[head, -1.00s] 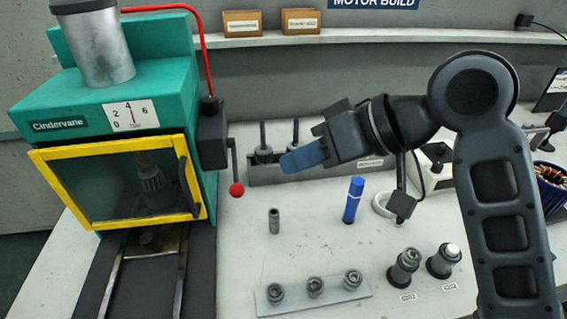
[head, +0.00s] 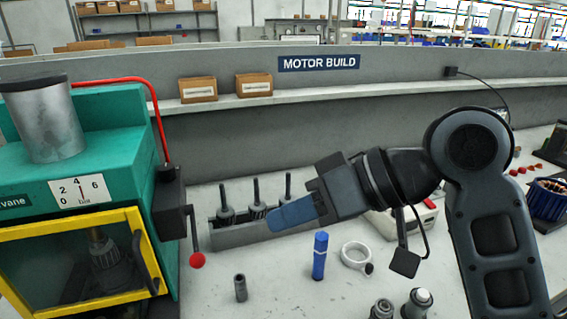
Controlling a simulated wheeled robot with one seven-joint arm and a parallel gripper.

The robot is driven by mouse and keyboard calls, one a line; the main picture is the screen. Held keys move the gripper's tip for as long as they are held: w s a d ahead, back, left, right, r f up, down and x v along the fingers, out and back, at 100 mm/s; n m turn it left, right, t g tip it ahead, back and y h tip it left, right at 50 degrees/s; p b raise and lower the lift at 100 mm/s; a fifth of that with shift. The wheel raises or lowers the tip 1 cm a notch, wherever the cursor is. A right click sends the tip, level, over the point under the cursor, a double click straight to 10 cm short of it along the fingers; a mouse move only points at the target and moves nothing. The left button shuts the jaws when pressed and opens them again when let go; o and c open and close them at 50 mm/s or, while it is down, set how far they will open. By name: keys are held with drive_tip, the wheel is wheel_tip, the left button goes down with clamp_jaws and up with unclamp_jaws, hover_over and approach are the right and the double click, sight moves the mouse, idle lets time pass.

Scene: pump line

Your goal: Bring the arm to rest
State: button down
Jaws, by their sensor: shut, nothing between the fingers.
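My gripper (head: 290,215) is in the head view, at the end of my raised dark grey arm. Its blue-grey fingers are shut together and point left, with nothing visible between them. In the picture it overlaps the right end of a grey rack (head: 235,236) holding upright dark shafts with toothed rotors (head: 257,200). The gripper looks to be above the bench, apart from things on it. A blue cylinder (head: 319,258) stands upright on the bench just below the gripper in the picture.
A teal press (head: 115,130) with a yellow-framed window (head: 75,262) and a red-knobbed lever (head: 197,260) stands left. A small grey sleeve (head: 240,288), a pale ring (head: 356,257) and dark fittings (head: 417,303) stand on the bench. Cardboard boxes (head: 254,85) sit on the shelf behind.

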wheel_tip(320, 180, down, 10)
drive_tip(key=s+m+t, duration=0.2)
drive_tip(key=m+t, duration=0.5)
drive_tip(key=s+d+f+m+t+h, duration=0.1)
drive_tip(key=s+d+f, duration=0.1)
drive_tip(key=s+d+f+m+t+h, duration=0.1)
drive_tip(key=s+d+f+m+h, duration=0.1)
drive_tip(key=s+f, duration=0.1)
drive_tip(key=s+d+f+m+t+h, duration=0.1)
drive_tip(key=s+d+f+h, duration=0.1)
drive_tip(key=s+f, duration=0.1)
drive_tip(key=shift+s+d+f, duration=0.15)
drive_tip(key=shift+s+d, duration=0.1)
drive_tip(key=shift+d, duration=0.05)
drive_tip(key=s+d+n+h, duration=0.1)
drive_tip(key=s+d, duration=0.3)
drive_tip(key=s, duration=0.4)
drive_tip(key=s+d+r+n+t+h, duration=0.1)
drive_tip(key=s+d+h, duration=0.2)
drive_tip(key=s, duration=0.5)
drive_tip(key=s+d+r+h, duration=0.1)
drive_tip(key=s+d, duration=0.4)
drive_tip(key=s, duration=0.3)
drive_tip(key=shift+d+r+n+t+h, duration=0.25)
drive_tip(key=shift+d+n+t+h, duration=0.15)
drive_tip(key=shift+s, duration=0.1)
